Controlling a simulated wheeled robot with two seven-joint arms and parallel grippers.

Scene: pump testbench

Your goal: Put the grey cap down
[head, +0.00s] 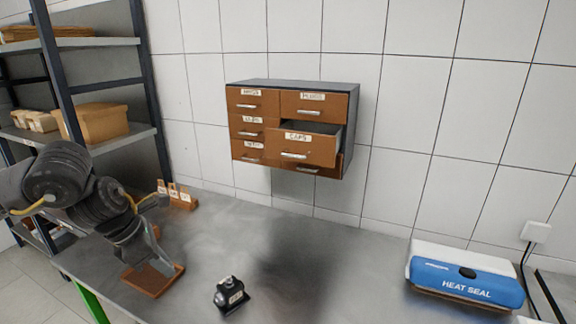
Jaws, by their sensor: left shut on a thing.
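My left gripper (158,264) points down just above a brown wooden board (150,284) at the table's left front. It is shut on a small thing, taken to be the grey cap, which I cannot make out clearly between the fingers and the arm. Whether the cap touches the board cannot be told. My right gripper is not in view.
A small black pump-like part (229,295) with a label stands right of the board. A wall cabinet (352,110) has its CAPS drawer (305,148) open. A blue heat sealer (465,278) sits at the right. A small labelled wooden holder (183,203) stands at the back left. The table's middle is clear.

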